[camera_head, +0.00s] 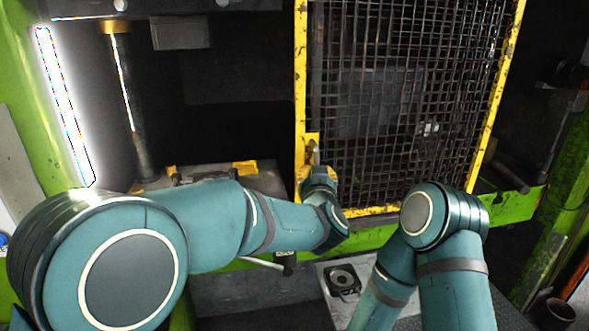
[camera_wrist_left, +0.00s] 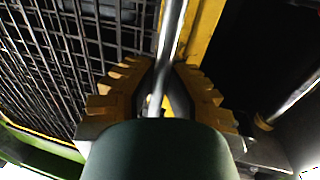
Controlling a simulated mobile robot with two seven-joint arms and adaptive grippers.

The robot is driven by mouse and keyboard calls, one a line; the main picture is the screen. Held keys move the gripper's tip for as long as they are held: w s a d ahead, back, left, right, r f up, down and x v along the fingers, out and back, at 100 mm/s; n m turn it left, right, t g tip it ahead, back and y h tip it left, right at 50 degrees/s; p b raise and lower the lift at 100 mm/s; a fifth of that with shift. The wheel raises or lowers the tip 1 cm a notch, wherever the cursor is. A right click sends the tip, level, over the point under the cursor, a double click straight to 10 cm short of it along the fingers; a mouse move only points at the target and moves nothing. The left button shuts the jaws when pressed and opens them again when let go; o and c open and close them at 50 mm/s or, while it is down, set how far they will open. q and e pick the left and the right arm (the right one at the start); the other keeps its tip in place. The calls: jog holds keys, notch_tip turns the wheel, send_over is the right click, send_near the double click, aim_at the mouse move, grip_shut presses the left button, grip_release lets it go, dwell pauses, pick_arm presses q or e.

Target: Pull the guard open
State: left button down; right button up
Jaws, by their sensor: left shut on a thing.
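The guard is a dark wire mesh in a yellow frame (camera_head: 300,70). It covers the right part of the press opening in the head view, and the left part is uncovered. Its mesh also shows in the left wrist view (camera_wrist_left: 60,50). A metal bar handle (camera_wrist_left: 172,35) runs along the yellow frame edge. My left gripper (camera_head: 314,168) is at the lower left edge of the guard, partly hidden behind my own wrist. In the left wrist view its ridged fingers (camera_wrist_left: 160,88) close around the handle from both sides. My right gripper is out of view.
A green press frame (camera_head: 520,205) borders the opening. A lit strip (camera_head: 65,105) is at far left. A pale plate with a round fitting (camera_head: 343,278) lies below the guard.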

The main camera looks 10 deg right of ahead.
pick_arm(q)
jog(key=shift+d, duration=0.4)
jog(key=c, duration=1)
grip_release()
jog(key=v, duration=1.2)
